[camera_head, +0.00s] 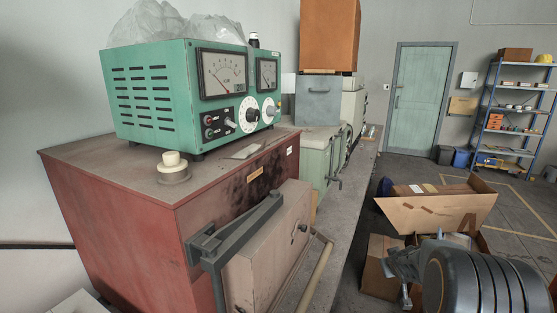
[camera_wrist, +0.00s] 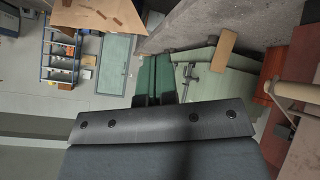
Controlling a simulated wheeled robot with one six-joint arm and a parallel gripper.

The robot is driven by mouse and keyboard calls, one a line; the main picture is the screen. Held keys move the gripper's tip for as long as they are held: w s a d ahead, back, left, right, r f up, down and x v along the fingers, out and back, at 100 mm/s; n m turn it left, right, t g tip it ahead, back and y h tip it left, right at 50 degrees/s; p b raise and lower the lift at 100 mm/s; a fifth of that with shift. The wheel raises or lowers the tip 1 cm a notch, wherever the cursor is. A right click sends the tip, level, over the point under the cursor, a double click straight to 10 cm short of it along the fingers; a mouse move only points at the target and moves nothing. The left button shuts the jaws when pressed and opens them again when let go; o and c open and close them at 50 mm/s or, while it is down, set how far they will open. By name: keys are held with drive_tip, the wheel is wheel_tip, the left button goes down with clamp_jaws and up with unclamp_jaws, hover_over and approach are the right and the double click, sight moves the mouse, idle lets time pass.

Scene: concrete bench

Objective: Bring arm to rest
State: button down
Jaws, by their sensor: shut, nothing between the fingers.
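My gripper (camera_wrist: 155,76) shows in the wrist view as two dark green fingers side by side beyond the wide dark grey body at the bottom. The fingers are shut with nothing between them. In the head view part of my arm, dark and ribbed, is at the lower right, over the floor beside the bench. I cannot clearly make out the fingers in that view.
A red-brown cabinet (camera_head: 110,190) bears a green meter box (camera_head: 150,95) and a white knob-like piece (camera_head: 173,168). A grey bench (camera_head: 335,225) runs back along the wall. An open cardboard box (camera_head: 440,207) is near my arm. A blue shelf (camera_head: 512,115) and door (camera_head: 417,95) stand behind.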

drive_tip(key=s+a+r+g+y, duration=0.1)
drive_tip(key=s+a+r, duration=0.3)
drive_tip(key=s+a, duration=0.6)
drive_tip(key=s+a+r+g+y, duration=0.2)
drive_tip(key=s+a, duration=0.8)
drive_tip(key=s, duration=0.5)
wheel_tip(320, 180, up, 3)
drive_tip(key=shift+s+f+m+g, duration=0.15)
drive_tip(key=shift+s+m+g, duration=0.25)
drive_tip(key=shift+g, duration=0.5)
